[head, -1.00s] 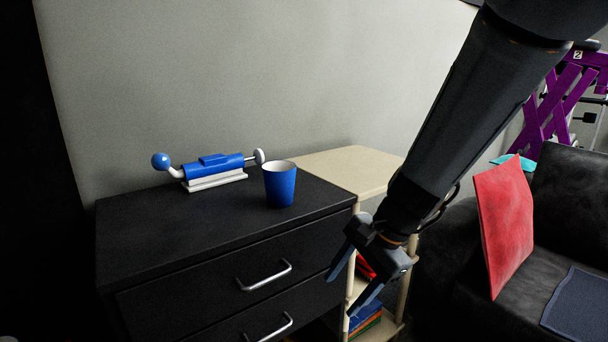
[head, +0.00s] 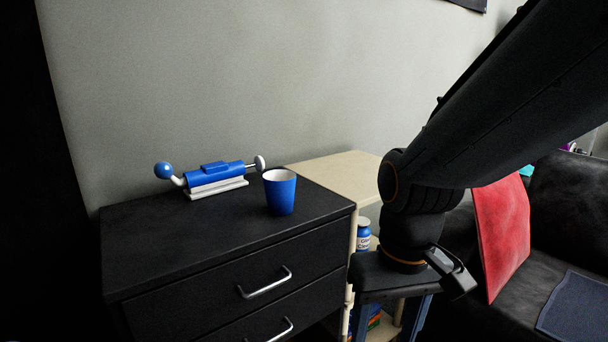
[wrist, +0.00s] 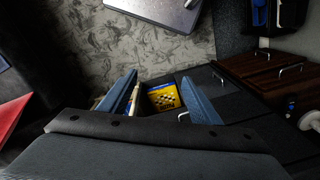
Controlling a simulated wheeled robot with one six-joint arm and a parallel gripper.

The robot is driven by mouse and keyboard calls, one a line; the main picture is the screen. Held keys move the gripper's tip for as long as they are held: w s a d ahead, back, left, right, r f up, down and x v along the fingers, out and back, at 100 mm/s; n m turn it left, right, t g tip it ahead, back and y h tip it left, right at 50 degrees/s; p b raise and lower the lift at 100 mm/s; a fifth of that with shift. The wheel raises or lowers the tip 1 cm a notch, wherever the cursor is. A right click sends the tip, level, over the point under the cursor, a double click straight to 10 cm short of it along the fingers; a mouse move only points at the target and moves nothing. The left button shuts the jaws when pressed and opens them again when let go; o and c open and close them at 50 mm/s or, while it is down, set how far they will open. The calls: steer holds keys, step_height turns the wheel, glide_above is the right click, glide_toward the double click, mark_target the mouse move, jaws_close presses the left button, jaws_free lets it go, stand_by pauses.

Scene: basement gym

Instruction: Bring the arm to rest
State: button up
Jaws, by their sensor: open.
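My gripper (head: 392,312) hangs in front of the pale shelf, to the right of the black drawer cabinet, pointing down. Its fingertips run past the lower edge of the head view. In the wrist view my gripper (wrist: 160,88) shows two blue-grey fingers spread apart with nothing held between them. A yellow box (wrist: 163,97) shows beyond and between the fingers, apart from them. My arm comes in from the upper right of the head view and bends at a joint above the gripper.
A blue cup (head: 280,192) and a blue device with a ball-ended handle (head: 215,174) stand on the black cabinet (head: 150,250). The pale shelf (head: 340,175) holds a small bottle (head: 363,235). A red cushion (head: 500,235) leans on the dark sofa (head: 565,210) at right.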

steer(key=d+r+m+p, duration=0.2)
steer(key=d+r+p, duration=0.4)
steer(key=p, duration=0.6)
steer(key=shift+s+d+r+h, duration=0.15)
steer(key=shift+d+r+h, duration=0.2)
steer(key=shift+d, duration=0.25)
